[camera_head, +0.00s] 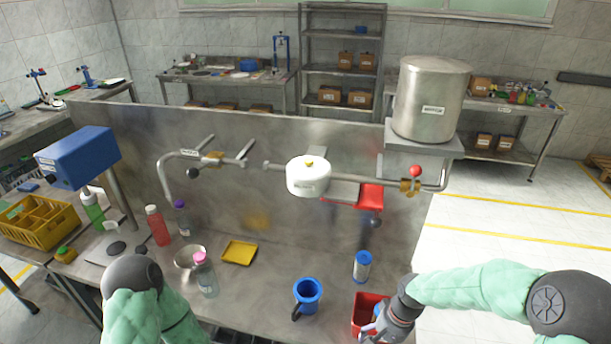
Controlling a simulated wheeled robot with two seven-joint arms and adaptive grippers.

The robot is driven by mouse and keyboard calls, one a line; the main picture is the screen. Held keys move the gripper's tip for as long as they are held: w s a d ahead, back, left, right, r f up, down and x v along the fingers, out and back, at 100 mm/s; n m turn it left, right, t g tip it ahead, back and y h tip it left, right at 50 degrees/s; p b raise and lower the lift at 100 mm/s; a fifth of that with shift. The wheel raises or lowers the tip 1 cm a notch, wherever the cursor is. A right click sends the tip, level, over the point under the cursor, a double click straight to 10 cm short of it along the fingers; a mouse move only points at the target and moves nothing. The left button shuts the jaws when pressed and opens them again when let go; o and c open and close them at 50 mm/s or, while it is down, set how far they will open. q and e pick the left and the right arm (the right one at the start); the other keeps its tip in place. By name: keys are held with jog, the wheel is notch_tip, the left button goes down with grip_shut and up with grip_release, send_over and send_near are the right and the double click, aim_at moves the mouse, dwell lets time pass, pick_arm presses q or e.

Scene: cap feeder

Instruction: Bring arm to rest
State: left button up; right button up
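My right arm (480,287) comes in from the right, covered in pale green. Its gripper (376,326) is low at the front right, in front of a red bin (362,306), and hides part of it. A small blue-and-white shape shows at the fingers; I cannot tell whether it is part of the gripper or something held. My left arm (150,318) shows at the bottom left, with a dark joint on top. The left gripper is not in view.
A blue mug (307,296), a blue-capped container (362,266), a yellow tray (239,252), a pink-capped bottle (206,278) and a metal bowl (188,258) stand on the steel table. A steel tank (428,100) and pipes rise behind. The table's middle is partly clear.

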jog(key=s+a+f+b, duration=0.2)
jog(key=s+a+f, duration=0.1)
jog(key=f, duration=0.5)
jog(key=s+a+f+n+y+b, duration=0.1)
jog(key=s+a+f+b, duration=0.2)
jog(key=f, duration=0.6)
jog(key=s+a+f+t+b, duration=0.1)
jog(key=s+a+f+b, duration=0.1)
jog(key=s+a+f, duration=0.2)
notch_tip(320, 180, down, 5)
jog(key=shift+s+r+n+y+b, duration=0.15)
jog(key=shift+s+n+y+b, duration=0.2)
jog(key=shift+s, duration=0.8)
